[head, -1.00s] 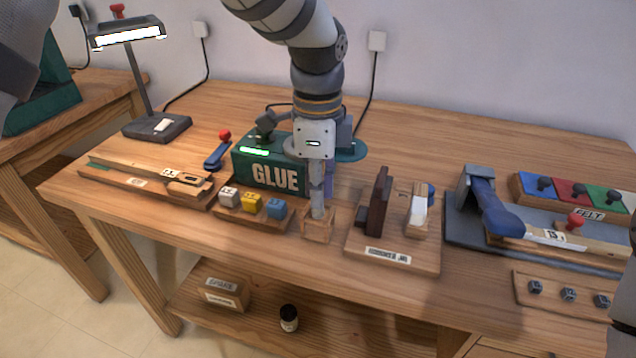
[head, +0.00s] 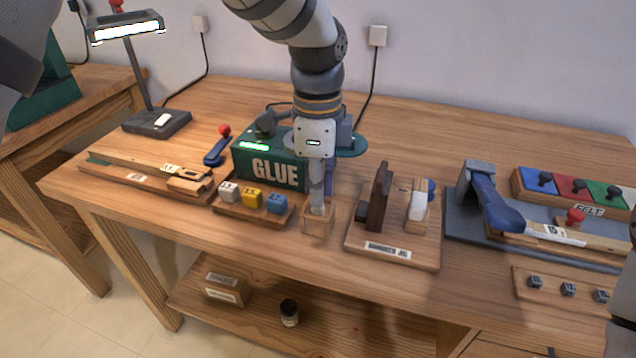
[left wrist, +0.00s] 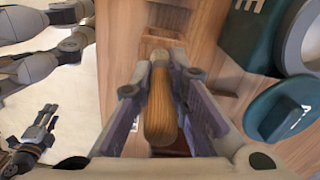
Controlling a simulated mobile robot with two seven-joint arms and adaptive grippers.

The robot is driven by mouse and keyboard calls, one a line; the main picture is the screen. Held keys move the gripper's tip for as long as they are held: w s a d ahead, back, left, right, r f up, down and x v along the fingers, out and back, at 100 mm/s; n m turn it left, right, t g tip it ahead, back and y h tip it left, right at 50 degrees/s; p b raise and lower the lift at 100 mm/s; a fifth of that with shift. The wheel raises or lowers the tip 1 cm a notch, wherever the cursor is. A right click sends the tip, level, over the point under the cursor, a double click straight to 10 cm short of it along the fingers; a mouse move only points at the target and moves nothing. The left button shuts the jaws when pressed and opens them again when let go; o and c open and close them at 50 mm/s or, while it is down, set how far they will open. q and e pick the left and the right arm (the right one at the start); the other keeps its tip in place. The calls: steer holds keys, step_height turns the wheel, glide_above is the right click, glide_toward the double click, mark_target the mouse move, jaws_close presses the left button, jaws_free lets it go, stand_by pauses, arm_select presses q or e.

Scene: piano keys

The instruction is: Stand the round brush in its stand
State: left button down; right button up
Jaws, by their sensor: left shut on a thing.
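My left gripper (head: 317,207) points down over a small square wooden block (head: 317,226) at the front of the bench, right of the coloured cubes. In the left wrist view, my left gripper (left wrist: 160,90) is shut on the round brush's wooden handle (left wrist: 160,115), whose rounded end points toward the camera. The brush's lower end is hidden, and I cannot tell whether it sits inside the block or just above it. The block seems to be the stand. My right gripper (left wrist: 40,128) shows small at the lower left of the wrist view; its finger opening is unclear.
The green GLUE box (head: 272,170) stands close behind the gripper. A tray of cubes (head: 250,202) is just left, and a hammer jig board (head: 395,240) with an upright dark piece is just right. The bench's front edge is close, with a lower shelf (head: 350,315) beneath.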

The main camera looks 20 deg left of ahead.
arm_select(q)
steer(key=shift+f, duration=0.85)
stand_by(0.7)
steer(key=c, duration=1.1)
jaws_free()
steer(key=shift+r, duration=3.5)
